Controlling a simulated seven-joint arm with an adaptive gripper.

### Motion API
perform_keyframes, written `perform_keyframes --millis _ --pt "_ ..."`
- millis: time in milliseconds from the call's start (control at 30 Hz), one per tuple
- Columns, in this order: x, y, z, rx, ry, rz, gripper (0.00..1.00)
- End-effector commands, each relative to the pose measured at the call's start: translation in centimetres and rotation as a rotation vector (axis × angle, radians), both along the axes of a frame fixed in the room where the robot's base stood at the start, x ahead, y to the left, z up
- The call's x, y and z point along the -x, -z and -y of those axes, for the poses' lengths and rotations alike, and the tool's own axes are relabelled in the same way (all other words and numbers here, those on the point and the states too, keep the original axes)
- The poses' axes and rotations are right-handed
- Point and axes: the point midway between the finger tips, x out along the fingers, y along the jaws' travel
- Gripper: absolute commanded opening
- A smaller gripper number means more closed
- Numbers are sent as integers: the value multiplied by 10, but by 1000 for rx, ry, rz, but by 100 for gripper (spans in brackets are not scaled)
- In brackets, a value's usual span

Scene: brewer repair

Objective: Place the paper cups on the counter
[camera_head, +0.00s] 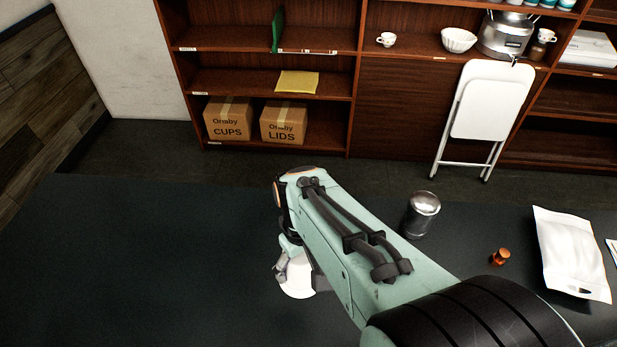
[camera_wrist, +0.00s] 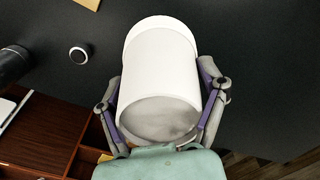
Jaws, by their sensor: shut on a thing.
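A white paper cup or stack of nested cups (camera_wrist: 158,62) sits between the two fingers of my gripper (camera_wrist: 162,88) in the wrist view. The fingers press its sides, and a grey oval end faces the camera. I cannot tell whether it is one cup or several. In the head view my gripper (camera_head: 298,268) is low over the dark counter (camera_head: 130,255), left of centre. Part of the white cup (camera_head: 297,288) shows below it, the rest hidden by my arm. I cannot tell whether the cup touches the counter.
A metal canister (camera_head: 422,215), a small amber object (camera_head: 500,256) and a white pouch (camera_head: 570,250) are on the counter to the right. The left part of the counter is clear. Behind stand wooden shelves with a CUPS box (camera_head: 228,122), a LIDS box (camera_head: 284,124) and a folded white chair (camera_head: 490,105).

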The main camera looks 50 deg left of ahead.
Motion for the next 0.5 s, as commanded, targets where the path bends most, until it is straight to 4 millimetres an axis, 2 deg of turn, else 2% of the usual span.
perform_keyframes --millis 33,167,267,500 --pt "10 1 -4 3 -29 -1 34" --pt "19 6 -15 6 -61 -3 34" --pt "14 15 -34 6 -65 -2 34" --pt "-8 45 -95 7 -62 -2 35"
